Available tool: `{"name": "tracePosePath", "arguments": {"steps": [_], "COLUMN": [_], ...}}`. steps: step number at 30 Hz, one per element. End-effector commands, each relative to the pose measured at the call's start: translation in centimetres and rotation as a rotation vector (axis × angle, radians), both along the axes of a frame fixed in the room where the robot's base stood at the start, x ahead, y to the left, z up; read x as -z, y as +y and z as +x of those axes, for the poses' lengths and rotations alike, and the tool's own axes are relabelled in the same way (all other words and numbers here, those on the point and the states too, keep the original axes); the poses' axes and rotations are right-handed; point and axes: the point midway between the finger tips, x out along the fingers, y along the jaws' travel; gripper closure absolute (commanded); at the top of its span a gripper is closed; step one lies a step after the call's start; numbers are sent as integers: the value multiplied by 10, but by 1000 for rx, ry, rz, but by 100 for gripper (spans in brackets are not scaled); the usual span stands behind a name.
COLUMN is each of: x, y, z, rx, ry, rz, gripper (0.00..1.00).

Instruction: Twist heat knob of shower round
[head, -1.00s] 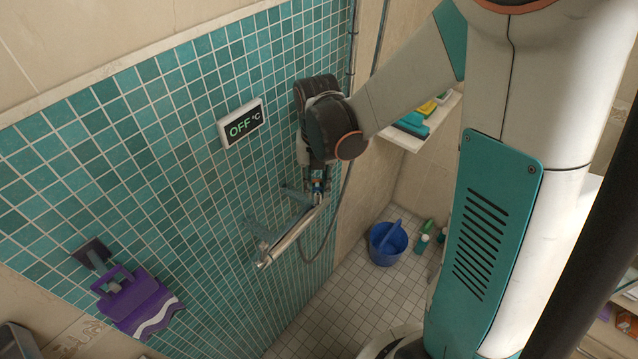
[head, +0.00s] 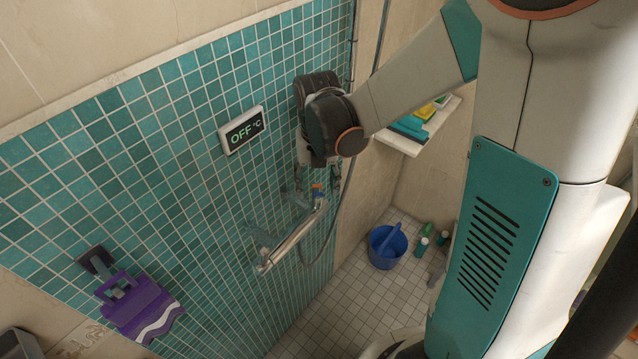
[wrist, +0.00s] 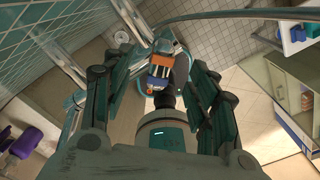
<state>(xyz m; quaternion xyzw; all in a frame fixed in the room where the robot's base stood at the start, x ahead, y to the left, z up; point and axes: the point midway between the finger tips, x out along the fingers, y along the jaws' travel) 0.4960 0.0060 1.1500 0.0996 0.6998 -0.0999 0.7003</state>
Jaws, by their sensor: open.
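The shower mixer bar (head: 288,246) is a metal tube on the tiled wall, sloping down to the left in the head view. The heat knob (head: 318,190), with orange and blue marks, sits at its upper right end. The knob also shows near the top centre of the wrist view (wrist: 160,72). My gripper (head: 318,182) is open, its fingers spread on either side of the knob. In the wrist view my gripper (wrist: 155,62) has a finger left and right of the knob, with gaps visible. Fingertip contact is hard to tell.
A display (head: 242,130) on the wall reads OFF °C. A hose hangs beside the mixer. A purple bag-like item (head: 140,305) hangs at lower left. A blue bucket (head: 387,247) and bottles stand on the floor. A corner shelf (head: 400,143) holds colored items.

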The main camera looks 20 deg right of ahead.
Motion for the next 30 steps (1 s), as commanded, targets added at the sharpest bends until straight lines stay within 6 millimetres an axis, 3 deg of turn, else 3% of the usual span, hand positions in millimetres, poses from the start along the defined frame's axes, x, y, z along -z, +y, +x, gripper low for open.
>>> {"name": "tracePosePath", "arguments": {"steps": [15, 30], "x": [-47, -47], "y": [0, 0], "z": [0, 0], "rx": [0, 1], "ry": [0, 0], "rz": [0, 0], "gripper": [47, 47]}}
